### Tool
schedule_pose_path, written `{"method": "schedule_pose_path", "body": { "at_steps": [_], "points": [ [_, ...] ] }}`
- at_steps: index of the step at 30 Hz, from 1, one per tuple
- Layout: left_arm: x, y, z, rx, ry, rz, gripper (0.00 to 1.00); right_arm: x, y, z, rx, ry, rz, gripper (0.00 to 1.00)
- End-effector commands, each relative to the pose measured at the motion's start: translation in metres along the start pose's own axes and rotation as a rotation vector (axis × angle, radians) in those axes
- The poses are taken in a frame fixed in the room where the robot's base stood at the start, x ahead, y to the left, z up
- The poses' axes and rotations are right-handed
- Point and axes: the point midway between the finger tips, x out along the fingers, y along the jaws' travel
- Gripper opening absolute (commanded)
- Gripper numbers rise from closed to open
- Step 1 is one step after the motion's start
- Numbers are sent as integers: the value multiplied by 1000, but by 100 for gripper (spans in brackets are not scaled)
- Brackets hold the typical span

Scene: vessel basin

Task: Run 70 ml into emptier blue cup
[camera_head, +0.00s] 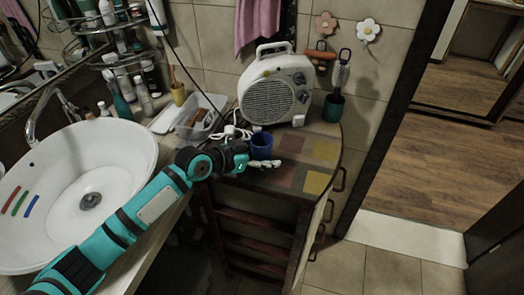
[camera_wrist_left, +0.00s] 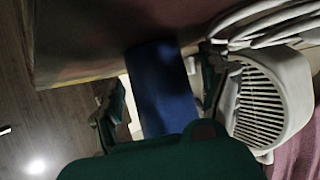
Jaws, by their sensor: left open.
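A blue cup (camera_head: 262,145) stands upright on the patchwork-topped cabinet, in front of the heater. My left gripper (camera_head: 258,163) is at the cup, with its fingers open. In the left wrist view the blue cup (camera_wrist_left: 162,85) lies between the two spread fingers, one on either side; firm contact is not visible. I cannot see the cup's inside or its fill level. I make out only one blue cup. The white basin (camera_head: 118,150) is at the left, with its metal tap (camera_head: 38,117) on the far left side. My right gripper is not in view.
A white fan heater (camera_head: 272,95) stands close behind the cup, with a pale cable (camera_head: 230,132) beside it. A dark green brush holder (camera_head: 333,107) stands right. The cabinet top's right front (camera_head: 318,182) is clear.

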Motion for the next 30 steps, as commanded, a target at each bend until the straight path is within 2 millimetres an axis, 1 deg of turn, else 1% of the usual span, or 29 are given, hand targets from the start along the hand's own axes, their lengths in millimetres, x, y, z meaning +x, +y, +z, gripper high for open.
{"method": "schedule_pose_path", "body": {
  "at_steps": [2, 3, 15, 19, 20, 26, 30],
  "points": [
    [0, 0, 0, 0, 0, 0, 79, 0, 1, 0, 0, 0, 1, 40],
    [0, 0, 0, 0, 0, 0, 77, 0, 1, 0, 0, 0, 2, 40],
    [-1, 0, 0, 0, -1, 0, 24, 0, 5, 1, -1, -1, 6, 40],
    [-1, 0, 0, 0, 0, 0, 23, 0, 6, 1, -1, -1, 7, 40],
    [-1, 0, 0, 0, 0, 0, 18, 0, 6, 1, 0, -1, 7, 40],
    [-1, 0, 0, 1, 0, 0, 18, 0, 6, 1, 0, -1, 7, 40],
    [-3, 0, -5, 2, 1, 0, 18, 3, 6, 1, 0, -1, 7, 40]
  ]
}}
